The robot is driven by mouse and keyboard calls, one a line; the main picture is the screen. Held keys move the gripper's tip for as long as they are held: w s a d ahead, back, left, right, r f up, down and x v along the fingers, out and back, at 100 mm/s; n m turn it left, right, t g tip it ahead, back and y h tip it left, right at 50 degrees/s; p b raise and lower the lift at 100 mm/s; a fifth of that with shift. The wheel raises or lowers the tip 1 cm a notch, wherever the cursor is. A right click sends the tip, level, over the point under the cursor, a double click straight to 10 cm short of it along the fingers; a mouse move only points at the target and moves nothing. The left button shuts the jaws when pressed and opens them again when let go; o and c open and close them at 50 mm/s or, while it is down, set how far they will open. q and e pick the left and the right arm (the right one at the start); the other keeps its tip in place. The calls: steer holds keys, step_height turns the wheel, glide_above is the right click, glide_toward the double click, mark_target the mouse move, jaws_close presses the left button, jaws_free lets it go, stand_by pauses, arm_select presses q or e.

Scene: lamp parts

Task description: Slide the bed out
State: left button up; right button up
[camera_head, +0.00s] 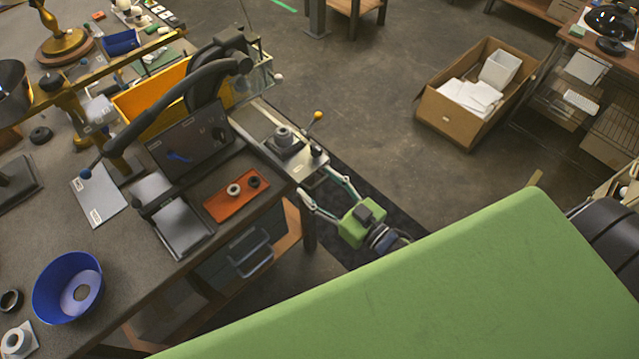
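The bed appears to be the silver metal plate (258,122) at the right side of the black press (190,137). Its end juts past the table's edge. A round grey fixture (284,137) sits on it, and a lever with a yellow knob (318,115) rises beside its end. My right gripper (314,184) is at the plate's outer end, its two thin fingers spread apart toward the plate's end. Whether the fingertips touch the plate I cannot tell. I see nothing held between them. My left gripper is not in view.
An orange tray (217,204) with two rings lies on the table in front of the press. A blue bowl (51,305) stands at lower left, and a yellow bin (135,100) behind the press. A cardboard box (447,124) stands on the floor, with clear floor (365,85) left of it.

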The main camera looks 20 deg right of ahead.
steer(key=v, duration=1.2)
steer(key=s+d+f+m+g+h+b, duration=0.1)
steer(key=s+f+g+h, duration=0.15)
steer(key=f, duration=0.75)
steer(key=s+d+f+g+h+b, duration=0.1)
steer(key=s+f+g, duration=0.2)
steer(key=f, duration=0.7)
steer(key=s+d+f+m+g+h, duration=0.1)
steer(key=s+d+f+g+h, duration=0.15)
steer(key=f, duration=0.75)
steer(key=s+a+f+g+b, duration=0.1)
steer(key=s+a+f+g, duration=0.1)
steer(key=s+f+g, duration=0.2)
steer(key=s+a+f+g+b, duration=0.1)
steer(key=s+f+g, duration=0.3)
steer(key=s+f, duration=0.7)
steer(key=s+a, duration=0.1)
steer(key=s, duration=0.4)
steer(key=shift+a+f, duration=0.2)
steer(key=shift+f, duration=0.1)
